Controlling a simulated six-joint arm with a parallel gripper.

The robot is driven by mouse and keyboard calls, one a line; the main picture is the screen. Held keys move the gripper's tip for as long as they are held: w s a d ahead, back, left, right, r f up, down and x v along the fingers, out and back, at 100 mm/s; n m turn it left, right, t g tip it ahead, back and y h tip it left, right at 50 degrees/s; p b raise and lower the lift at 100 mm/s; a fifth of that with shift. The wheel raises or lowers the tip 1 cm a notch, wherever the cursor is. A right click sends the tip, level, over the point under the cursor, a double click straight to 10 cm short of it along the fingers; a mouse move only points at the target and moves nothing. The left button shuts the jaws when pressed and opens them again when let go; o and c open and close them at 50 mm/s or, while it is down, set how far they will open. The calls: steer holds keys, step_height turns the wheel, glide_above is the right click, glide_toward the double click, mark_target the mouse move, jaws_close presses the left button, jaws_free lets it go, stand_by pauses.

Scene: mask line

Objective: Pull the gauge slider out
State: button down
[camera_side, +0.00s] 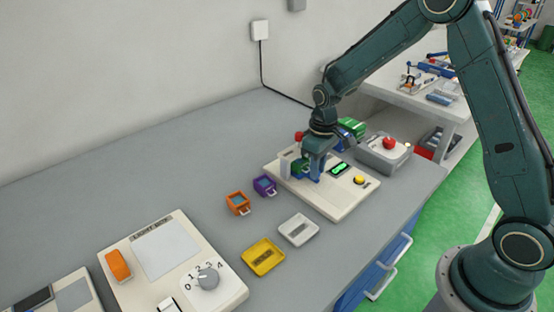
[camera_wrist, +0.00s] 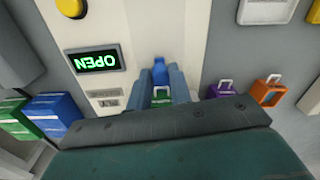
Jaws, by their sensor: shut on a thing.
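The gauge (camera_side: 333,204) is a cream flat unit on the bench with a lit green display (camera_side: 340,169), which reads OPEN in the wrist view (camera_wrist: 93,60). My gripper (camera_side: 317,175) is lowered onto the gauge. In the wrist view its two blue-grey fingers (camera_wrist: 162,80) are closed around a small blue part, which looks like the gauge slider (camera_wrist: 161,70). A green block with a pale handle (camera_wrist: 160,100) shows between the fingers, nearer the wrist. It also shows beside my gripper in the side view (camera_side: 300,165). The slider's lower part is hidden by the fingers.
A purple block (camera_side: 264,186) and an orange block (camera_side: 238,203) stand left of the gauge. White (camera_side: 298,229) and yellow (camera_side: 263,257) trays lie in front. A grey box with a red button (camera_side: 385,153) stands at right. Green and blue blocks stand behind the gauge.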

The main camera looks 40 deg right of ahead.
steer(key=shift+s, duration=0.1)
steer(key=s, duration=1.1)
steer(key=shift+s, duration=0.2)
steer(key=c, duration=1.3)
jaws_free()
steer(key=shift+r, duration=0.1)
steer(key=shift+w+r, duration=0.1)
steer(key=shift+r, duration=0.6)
steer(key=r, duration=1.2)
steer(key=shift+d+r, duration=0.1)
steer(key=shift+d, duration=0.2)
